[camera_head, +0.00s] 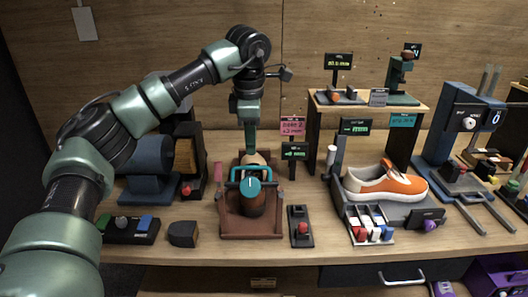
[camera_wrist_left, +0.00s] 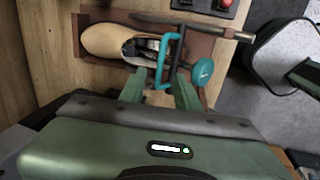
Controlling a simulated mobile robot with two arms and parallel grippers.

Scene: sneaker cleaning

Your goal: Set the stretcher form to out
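The stretcher stands in a brown tray (camera_head: 228,222) at the middle of the bench. It has a teal bar handle (camera_head: 238,170) and a round teal knob (camera_head: 251,188) with a white pointer line, above an orange-brown rounded body (camera_head: 252,206). In the left wrist view a tan, shoe-shaped form (camera_wrist_left: 103,40) lies beside the teal handle (camera_wrist_left: 162,62) and knob (camera_wrist_left: 203,70). My left gripper (camera_wrist_left: 158,92) is open, its green fingers either side of the handle's near end. Whether they touch it cannot be told. In the head view this gripper (camera_head: 252,148) points down behind the handle. My right gripper is not in view.
An orange-and-white sneaker (camera_head: 386,183) sits on a grey stand to the right. A small panel with a red button (camera_head: 301,227) stands just right of the tray. A dark block (camera_head: 183,234) and a button panel (camera_head: 130,228) lie left. Signs and a raised shelf (camera_head: 367,102) stand behind.

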